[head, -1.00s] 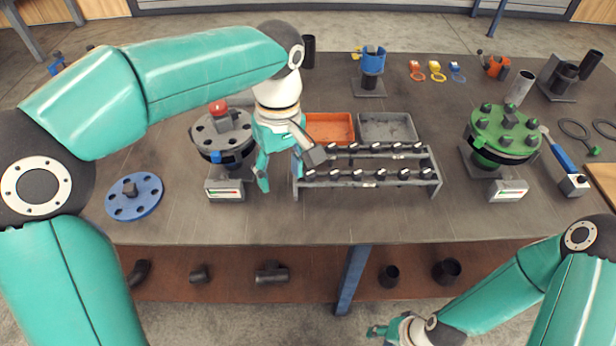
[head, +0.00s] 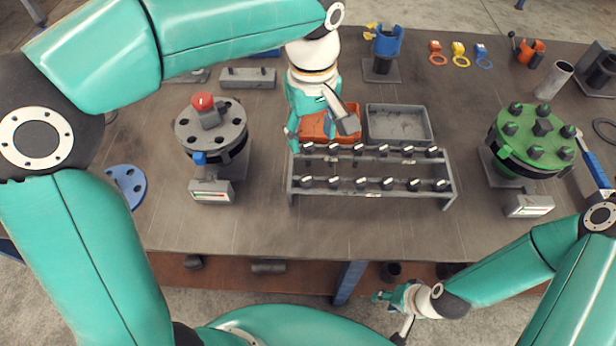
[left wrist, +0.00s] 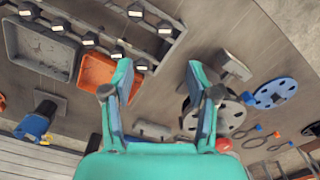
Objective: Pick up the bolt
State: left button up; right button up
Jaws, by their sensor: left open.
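Several dark bolts with pale ends stand in two rows on a grey rack (head: 372,194). A back-row bolt (head: 308,148) at the left end is closest to my left gripper (head: 320,126). That gripper is open and empty, over the orange bin and just behind the rack's left end. In the left wrist view the open fingers (left wrist: 158,78) have bare table between them. The rack bolts (left wrist: 117,52) show there at upper left, outside the fingers. My right gripper (head: 390,302) hangs low in front of the table; its jaw opening is unclear.
An orange bin (head: 343,133) and a grey bin (head: 399,127) stand behind the rack. A grey flange (head: 211,138) with a red-topped piece is left of it. A green flange (head: 530,143) with several bolts is at right. Clear table lies before the rack.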

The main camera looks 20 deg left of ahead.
pick_arm(q)
send_over(307, 179)
jog(key=f, duration=0.7)
jog(key=shift+w+d+f, duration=0.15)
jog(key=shift+w, duration=0.1)
jog(key=f, duration=0.2)
jog(key=f+p, duration=0.1)
jog(key=f, duration=0.2)
jog(key=shift+s+a+f, duration=0.2)
jog(key=shift+s+f, duration=0.1)
jog(key=shift+f, duration=0.55)
grip_shut()
